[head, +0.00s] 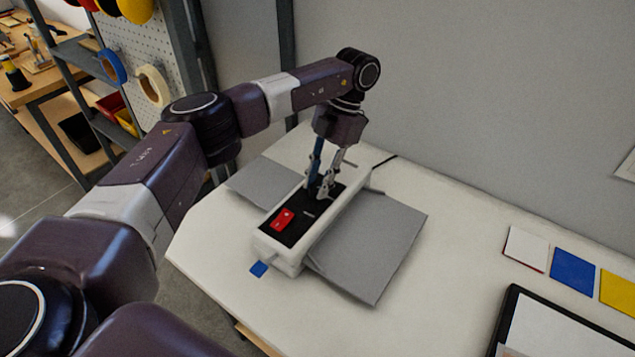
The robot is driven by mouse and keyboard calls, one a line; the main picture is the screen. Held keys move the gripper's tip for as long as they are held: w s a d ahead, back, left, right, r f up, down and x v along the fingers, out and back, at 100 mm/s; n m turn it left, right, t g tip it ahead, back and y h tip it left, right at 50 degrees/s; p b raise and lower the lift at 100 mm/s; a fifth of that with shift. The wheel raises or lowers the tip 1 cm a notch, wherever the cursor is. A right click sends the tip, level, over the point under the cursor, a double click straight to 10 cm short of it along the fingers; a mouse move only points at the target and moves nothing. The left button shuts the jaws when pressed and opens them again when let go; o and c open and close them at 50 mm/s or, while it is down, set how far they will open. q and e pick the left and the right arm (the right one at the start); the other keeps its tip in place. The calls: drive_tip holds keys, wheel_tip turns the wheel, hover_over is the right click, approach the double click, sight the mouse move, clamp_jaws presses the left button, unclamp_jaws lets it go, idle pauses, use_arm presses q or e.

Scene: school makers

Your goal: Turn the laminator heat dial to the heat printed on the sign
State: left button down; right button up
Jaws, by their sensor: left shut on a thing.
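The laminator (312,222) is a white box with a black top panel on the white table. A red switch (283,219) sits at the near end of its panel. My left gripper (319,194) points down from above onto the far part of the black panel. Its fingers are shut on the heat dial, which they mostly hide, so I cannot read its setting. A pale sheet (626,165) on the wall is cut off at the right edge; I cannot tell whether it is the sign, and no print on it is readable. My right gripper is not in view.
Grey trays (370,245) stick out on both sides of the laminator. White, blue (573,271) and yellow cards lie at the right, near a black-framed board (555,325). A shelf rack with tape rolls (153,86) stands at the left. The table front is mostly clear.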

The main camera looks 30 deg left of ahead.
use_arm(q)
drive_tip(key=m+y, duration=0.1)
drive_tip(key=m, duration=0.2)
drive_tip(key=m+t+y, duration=0.1)
drive_tip(key=m, duration=0.2)
drive_tip(key=shift+s+d+t, duration=0.1)
drive_tip(key=shift+t, duration=0.2)
drive_tip(key=shift+m+b, duration=0.3)
drive_tip(key=shift+m, duration=0.1)
drive_tip(key=c, duration=1.7)
unclamp_jaws()
drive_tip(key=shift+o, duration=0.2)
drive_tip(key=shift+d+r, duration=0.1)
drive_tip(key=shift+r, duration=0.1)
drive_tip(key=v, duration=1.1)
drive_tip(key=shift+r, duration=0.3)
